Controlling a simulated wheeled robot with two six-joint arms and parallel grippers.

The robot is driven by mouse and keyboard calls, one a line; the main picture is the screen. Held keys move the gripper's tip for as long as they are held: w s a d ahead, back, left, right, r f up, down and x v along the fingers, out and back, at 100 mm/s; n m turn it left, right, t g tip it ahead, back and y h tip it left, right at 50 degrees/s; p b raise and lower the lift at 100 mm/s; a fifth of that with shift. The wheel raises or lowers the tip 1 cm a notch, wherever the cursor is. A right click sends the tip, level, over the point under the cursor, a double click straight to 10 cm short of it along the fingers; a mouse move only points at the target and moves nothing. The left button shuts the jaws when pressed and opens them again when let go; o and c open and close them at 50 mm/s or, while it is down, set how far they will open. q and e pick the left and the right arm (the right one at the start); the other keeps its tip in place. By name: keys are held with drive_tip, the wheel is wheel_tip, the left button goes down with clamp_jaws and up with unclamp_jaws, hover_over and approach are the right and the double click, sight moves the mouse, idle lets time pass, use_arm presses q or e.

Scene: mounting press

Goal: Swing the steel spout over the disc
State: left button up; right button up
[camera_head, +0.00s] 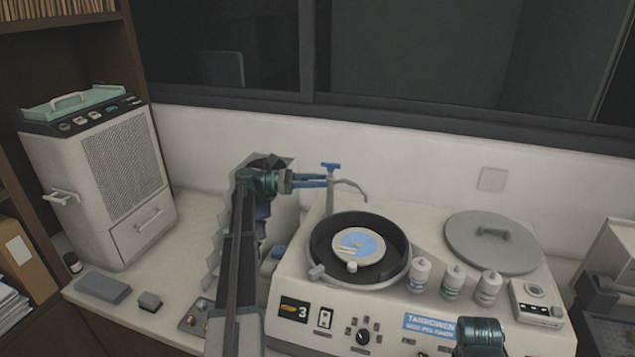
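The steel spout (352,184) is a thin curved tube on an upright post behind the bowl, with a blue lever on top. The disc (371,242), pale with a blue patch, lies in the round dark bowl (322,243) of the polisher. My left gripper (326,182) reaches in from the left, its blue fingers level with the spout post and at or very near it. Contact and finger gap are too small to tell. Only a teal part of my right arm shows at the bottom edge; its gripper is not visible.
Several white bottles (453,282) stand right of the bowl. A grey lid (492,243) with a handle lies at the polisher's back right. A small control box (537,302) sits at its right end. A large vented unit (98,180) stands at left. A wall is close behind.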

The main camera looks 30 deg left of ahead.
use_arm(q)
drive_tip(key=shift+o, duration=1.3)
drive_tip(key=shift+w+d, duration=0.1)
drive_tip(key=v, duration=1.4)
